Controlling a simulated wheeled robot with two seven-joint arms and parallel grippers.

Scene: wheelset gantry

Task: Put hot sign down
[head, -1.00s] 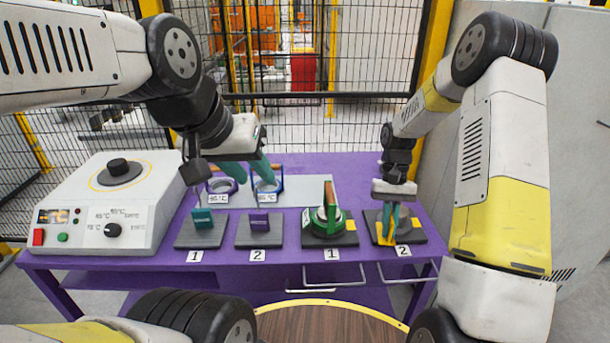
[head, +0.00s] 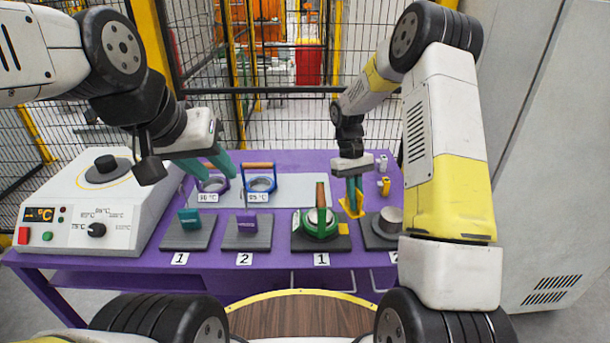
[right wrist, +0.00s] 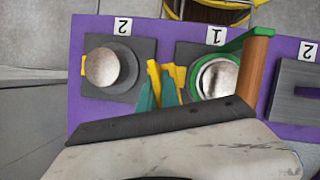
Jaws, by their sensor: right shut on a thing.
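The hot sign (head: 350,207) is a small yellow piece between the teal fingers of my right gripper (head: 354,201). It sits behind the gap between the green-ringed pad and the right-hand pad 2. The right wrist view shows the yellow sign (right wrist: 177,76) at the fingertips, between two silver discs. My right gripper is shut on it; fingers hide part of it, and I cannot tell whether it touches the table. My left gripper (head: 218,174) is open and empty, over the back left of the table near the two ring-shaped tools.
The right-hand pad 2 (head: 373,239) carries a silver disc (head: 390,218). The green ring with brown handle (head: 319,222) sits on right-hand pad 1. Small yellow (head: 385,186) and grey (head: 382,163) items stand at the back right. A heater box (head: 85,215) is at left.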

